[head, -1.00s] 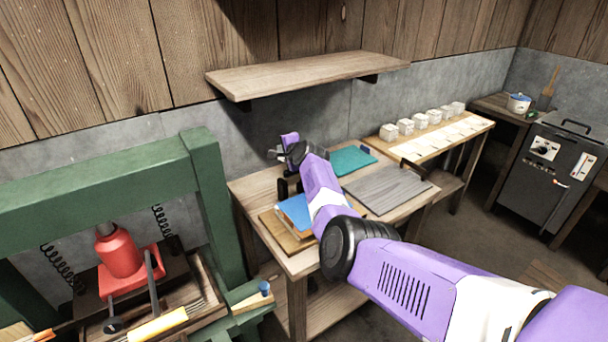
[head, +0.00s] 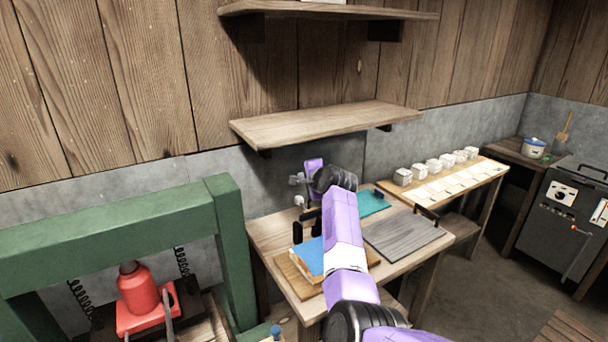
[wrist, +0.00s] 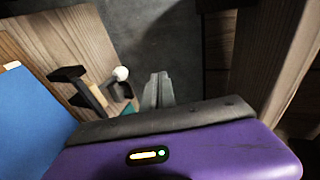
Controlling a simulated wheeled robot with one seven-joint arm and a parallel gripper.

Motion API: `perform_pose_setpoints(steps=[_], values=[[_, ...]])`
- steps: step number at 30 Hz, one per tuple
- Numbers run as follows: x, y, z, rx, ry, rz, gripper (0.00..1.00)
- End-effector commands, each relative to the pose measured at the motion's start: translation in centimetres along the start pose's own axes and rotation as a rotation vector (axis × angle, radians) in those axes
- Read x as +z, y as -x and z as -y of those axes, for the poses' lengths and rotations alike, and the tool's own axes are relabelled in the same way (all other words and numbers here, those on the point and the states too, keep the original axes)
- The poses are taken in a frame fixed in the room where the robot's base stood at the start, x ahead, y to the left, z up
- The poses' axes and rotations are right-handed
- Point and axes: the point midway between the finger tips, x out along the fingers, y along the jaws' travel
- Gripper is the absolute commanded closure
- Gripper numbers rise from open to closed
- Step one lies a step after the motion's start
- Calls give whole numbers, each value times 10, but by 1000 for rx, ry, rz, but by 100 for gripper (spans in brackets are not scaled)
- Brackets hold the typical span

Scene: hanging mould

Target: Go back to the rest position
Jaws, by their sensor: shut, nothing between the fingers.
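My gripper (wrist: 158,90) shows in the wrist view with its two grey fingers together and nothing between them. In the head view my gripper (head: 296,180) is small, at the left end of my purple arm, above the back left of the wooden table (head: 274,236) and near the grey wall. My arm rises across the table from the bottom of the picture and hides part of it. In the wrist view a black bracket-like piece and a white ball (wrist: 121,73) lie left of the fingers, apart from them.
A blue sheet (head: 308,255), a teal mat (head: 372,203) and a grey board (head: 402,234) lie on the table. A green press frame (head: 120,235) with a red jack (head: 138,290) stands left. Wooden shelves (head: 320,125) hang above. White blocks (head: 433,166) line another table.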

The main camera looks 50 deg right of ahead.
Motion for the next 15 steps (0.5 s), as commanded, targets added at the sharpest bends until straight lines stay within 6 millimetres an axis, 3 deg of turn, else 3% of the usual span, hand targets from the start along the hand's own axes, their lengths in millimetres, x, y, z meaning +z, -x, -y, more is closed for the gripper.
perform_pose_setpoints(steps=[6, 15], values=[[0, 14, 11, -2, -1, -1, 100], [0, 16, 12, -1, 0, 0, 100]])
